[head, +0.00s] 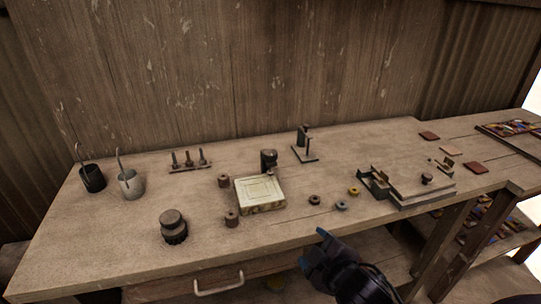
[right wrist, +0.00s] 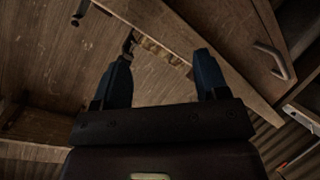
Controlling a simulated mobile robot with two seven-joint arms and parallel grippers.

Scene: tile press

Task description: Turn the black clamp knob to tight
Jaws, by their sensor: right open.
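A small dark knob (head: 427,178) stands on the flat fixture (head: 405,188) at the right part of the bench. A black upright cylinder (head: 269,158) stands behind a pale square block (head: 260,193) near the middle. I cannot tell for certain which is the clamp knob, nor how either is turned. My right gripper (head: 313,248) is in front of the bench's front edge, apart from both. It is open and empty, with two blue fingers also showing in the right wrist view (right wrist: 162,57). My left gripper is not in view.
The wooden bench (head: 110,240) has a drawer handle (head: 219,284) at its front; a handle also shows in the right wrist view (right wrist: 274,60). A dark lidded pot (head: 173,227), small rings (head: 315,200) and a metal stand (head: 304,145) stand on top. The front left is mostly clear.

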